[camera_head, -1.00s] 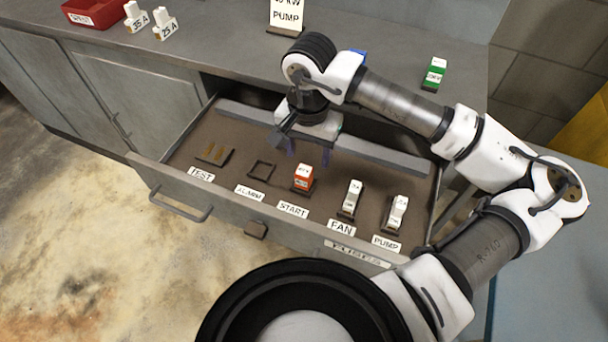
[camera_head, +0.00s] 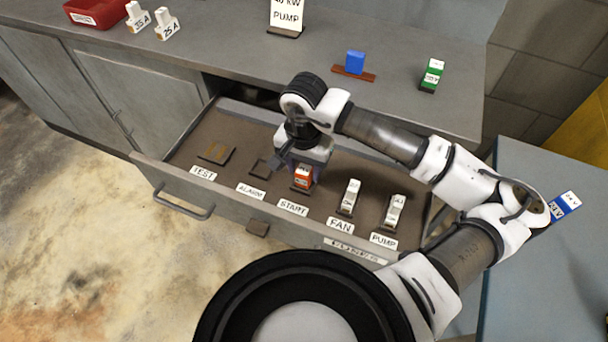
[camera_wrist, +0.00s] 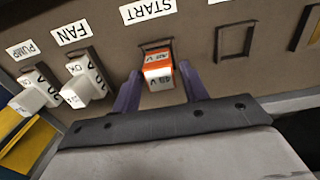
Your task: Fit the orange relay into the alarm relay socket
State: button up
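The orange relay (camera_head: 302,177), orange with a white top, stands in the socket labelled START in the open drawer. It also shows in the wrist view (camera_wrist: 158,70). My gripper (camera_head: 296,168) is right above and behind it. In the wrist view my gripper's purple fingers (camera_wrist: 160,90) are apart, one on each side of the relay, with gaps that look small; I cannot tell whether they touch it. The alarm socket (camera_head: 259,168), a dark empty frame behind the ALARM label (camera_head: 250,191), is left of the relay. It is also seen empty in the wrist view (camera_wrist: 234,42).
White fuses stand in the FAN (camera_head: 349,197) and PUMP (camera_head: 394,212) sockets, right of START. The TEST socket (camera_head: 216,154) is at the left. A blue block (camera_head: 355,63) and a green relay (camera_head: 432,75) stand on the counter behind. The drawer front (camera_head: 270,225) borders the near side.

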jog(key=c, duration=0.7)
